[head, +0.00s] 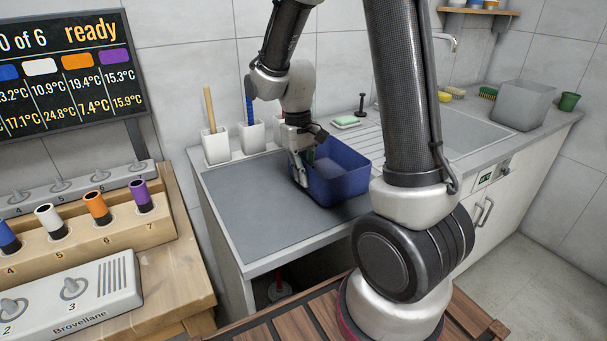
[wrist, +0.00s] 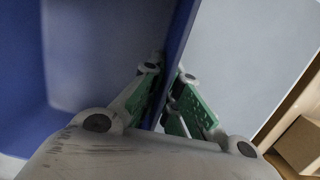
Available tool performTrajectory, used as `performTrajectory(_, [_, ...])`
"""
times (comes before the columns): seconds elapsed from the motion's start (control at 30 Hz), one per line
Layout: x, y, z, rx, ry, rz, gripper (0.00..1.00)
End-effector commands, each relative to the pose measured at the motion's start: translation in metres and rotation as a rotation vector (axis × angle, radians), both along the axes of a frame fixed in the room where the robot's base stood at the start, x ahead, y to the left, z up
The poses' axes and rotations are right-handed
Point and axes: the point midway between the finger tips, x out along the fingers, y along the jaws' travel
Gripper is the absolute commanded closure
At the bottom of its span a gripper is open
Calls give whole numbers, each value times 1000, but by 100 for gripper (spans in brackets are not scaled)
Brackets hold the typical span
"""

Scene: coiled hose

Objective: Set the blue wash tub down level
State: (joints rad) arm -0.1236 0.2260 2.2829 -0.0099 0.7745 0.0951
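The blue wash tub (head: 345,187) is an open-topped box over the right part of the grey mat on the worktop, in front of the drainer. My gripper (head: 299,172) is at its left wall, pointing down. In the wrist view, the tub (wrist: 22,75) fills the left side, and one of its walls passes between the two green-padded fingers of my gripper (wrist: 168,90). The fingers look closed on that wall. The tub's inside looks empty where it shows.
The grey mat (head: 255,205) is bare to the left of the tub. White holders (head: 215,146) with brushes stand along the back. A soap dish (head: 346,122) is behind the tub. The sink (head: 462,128) and a grey bin (head: 524,105) are to the right.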

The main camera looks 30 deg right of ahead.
Motion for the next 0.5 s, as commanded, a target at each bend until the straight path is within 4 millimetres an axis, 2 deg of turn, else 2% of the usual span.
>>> performTrajectory(0.5, [0,0,-10,0,0,0,100])
